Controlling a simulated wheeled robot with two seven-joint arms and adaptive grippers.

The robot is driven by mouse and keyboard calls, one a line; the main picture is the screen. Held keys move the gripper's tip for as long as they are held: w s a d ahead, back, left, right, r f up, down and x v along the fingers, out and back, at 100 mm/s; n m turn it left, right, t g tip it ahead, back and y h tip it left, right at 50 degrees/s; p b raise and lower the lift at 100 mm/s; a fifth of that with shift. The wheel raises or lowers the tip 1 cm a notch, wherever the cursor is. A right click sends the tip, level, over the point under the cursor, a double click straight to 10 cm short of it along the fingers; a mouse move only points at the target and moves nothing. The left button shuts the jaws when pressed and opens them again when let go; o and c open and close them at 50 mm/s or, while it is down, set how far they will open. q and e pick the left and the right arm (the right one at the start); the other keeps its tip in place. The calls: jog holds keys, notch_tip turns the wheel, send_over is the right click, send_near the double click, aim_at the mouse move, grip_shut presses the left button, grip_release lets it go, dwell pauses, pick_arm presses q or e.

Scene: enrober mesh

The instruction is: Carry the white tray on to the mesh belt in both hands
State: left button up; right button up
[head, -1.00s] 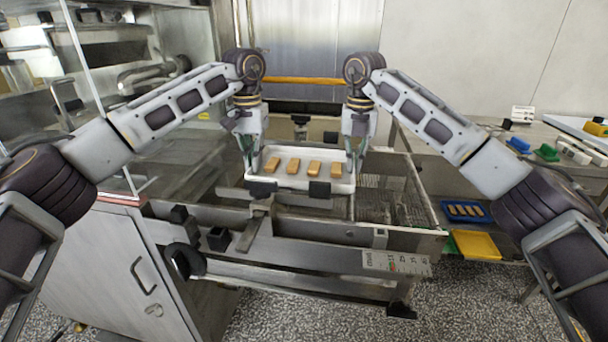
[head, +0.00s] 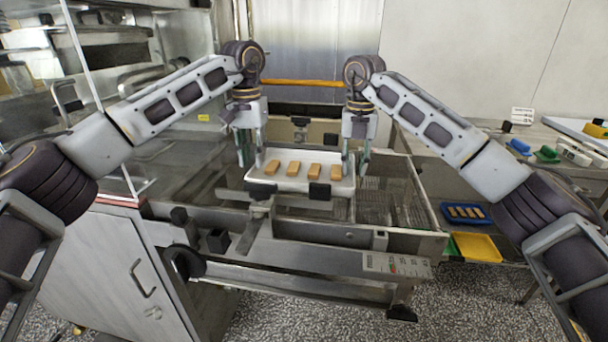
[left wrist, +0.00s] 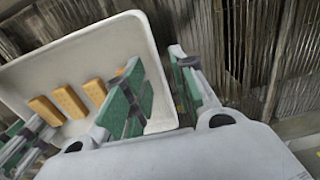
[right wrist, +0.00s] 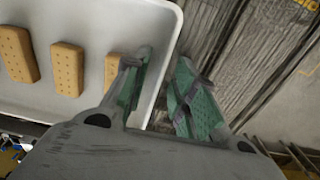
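The white tray (head: 290,183) sits level on the mesh belt (head: 385,197), with several tan biscuits (head: 315,170) in a row inside it. My left gripper (head: 250,160) is open at the tray's left end. In the left wrist view (left wrist: 160,95) one green finger is over the inside of the tray and the other is outside its wall. My right gripper (head: 355,165) is open at the right end. In the right wrist view (right wrist: 162,95) its fingers stand apart on either side of the rim. The tray's contact with the mesh is hidden.
A steel frame (head: 300,229) runs in front of the belt. Bare mesh lies to the tray's right. A blue tray with biscuits (head: 466,212) and a yellow tray (head: 477,247) are lower at the right. A clear panel (head: 100,100) stands at the left.

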pick_arm(q)
notch_tip(320, 180, up, 10)
dwell(0.6)
dwell(0.4)
pick_arm(e)
notch_tip(320, 180, up, 12)
dwell(1.2)
pick_arm(q)
jog(key=shift+f, duration=0.15)
pick_arm(e)
jog(key=shift+f, duration=0.1)
